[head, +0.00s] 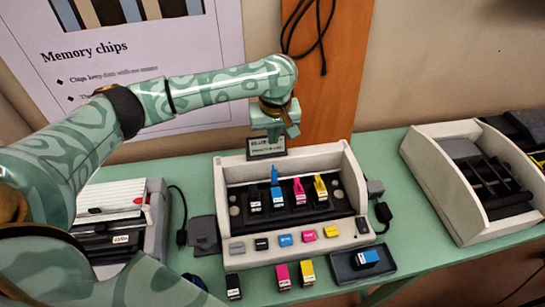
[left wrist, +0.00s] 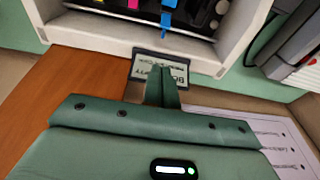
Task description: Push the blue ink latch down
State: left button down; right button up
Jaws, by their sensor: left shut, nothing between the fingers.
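The blue ink latch (head: 274,174) stands up from its slot in the open printer (head: 236,172), second from the left in the head view. It also shows as a blue strip in the left wrist view (left wrist: 168,16). Magenta (head: 298,184) and yellow (head: 320,183) latches stand up to its right; the black slot (head: 254,194) at its left shows no raised latch. My left gripper (head: 284,139) is shut and empty, above the printer's back edge behind the blue latch, and apart from it. Its closed fingers (left wrist: 163,76) show in the left wrist view. My right gripper is out of view.
A small sign (head: 266,147) stands at the printer's back, close to my left fingers. Loose black (head: 233,286), magenta (head: 282,276) and yellow (head: 307,272) cartridges stand in front. A blue cartridge (head: 366,258) lies in a dark tray (head: 343,272). Other machines flank the printer.

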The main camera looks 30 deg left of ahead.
aim_at(272, 156)
pick_arm(q)
jog(key=f+b, duration=0.1)
jog(key=f, duration=0.2)
jog(key=w+f+b, duration=0.1)
jog(key=f+b, duration=0.1)
jog(key=f, duration=0.1)
jog(key=a+f+b, duration=0.1)
jog(key=f+b, duration=0.1)
jog(key=f, duration=0.2)
jog(key=shift+w, duration=0.2)
